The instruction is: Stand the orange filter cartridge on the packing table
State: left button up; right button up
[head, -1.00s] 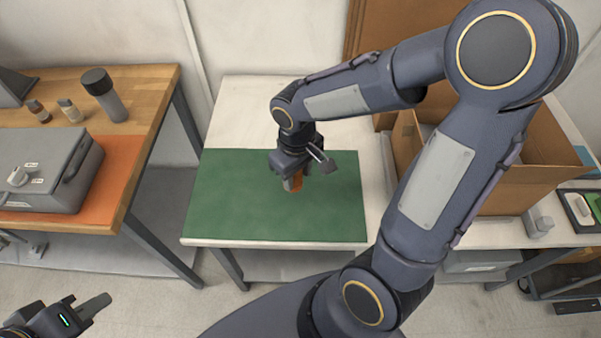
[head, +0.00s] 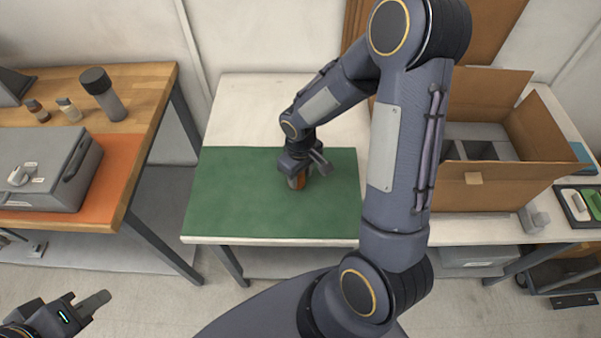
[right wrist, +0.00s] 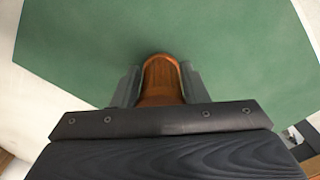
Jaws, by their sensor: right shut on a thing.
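The orange filter cartridge (head: 298,183) is between the fingers of my right gripper (head: 299,178), over the green mat (head: 232,200) on the packing table. In the right wrist view the cartridge (right wrist: 160,80) sits between both fingers of the right gripper (right wrist: 160,88), which are shut on it. It looks about upright in the head view. I cannot tell whether its bottom touches the mat. My left gripper (head: 88,305) is at the lower left, away from the table, with its fingers seen from the side.
An open cardboard box (head: 510,185) stands to the right of the mat. At the left, a wooden bench (head: 150,80) holds a grey case (head: 50,175), a dark-capped cylinder (head: 105,95) and small bottles. The mat around the cartridge is clear.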

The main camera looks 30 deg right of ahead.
jog(key=shift+f, duration=0.2)
jog(key=o, duration=1)
jog(key=shift+r, duration=0.1)
notch_tip(320, 180, up, 12)
jog(key=shift+f, duration=0.1)
jog(key=s+a+r+m+t+y, duration=0.1)
jog(key=s+r+t, duration=0.1)
jog(key=s, duration=0.3)
jog(key=s+a+r+m+t+y, duration=0.1)
jog(key=s+a+r+m, duration=0.1)
jog(key=s+r, duration=0.2)
jog(key=s+a+r+m+t+y, duration=0.1)
jog(key=s+r+t, duration=0.1)
jog(key=s, duration=0.4)
jog(key=shift+s+a+r+t+y, duration=0.25)
jog(key=shift+s+r+t+y, duration=0.05)
jog(key=shift+s+r+y, duration=0.1)
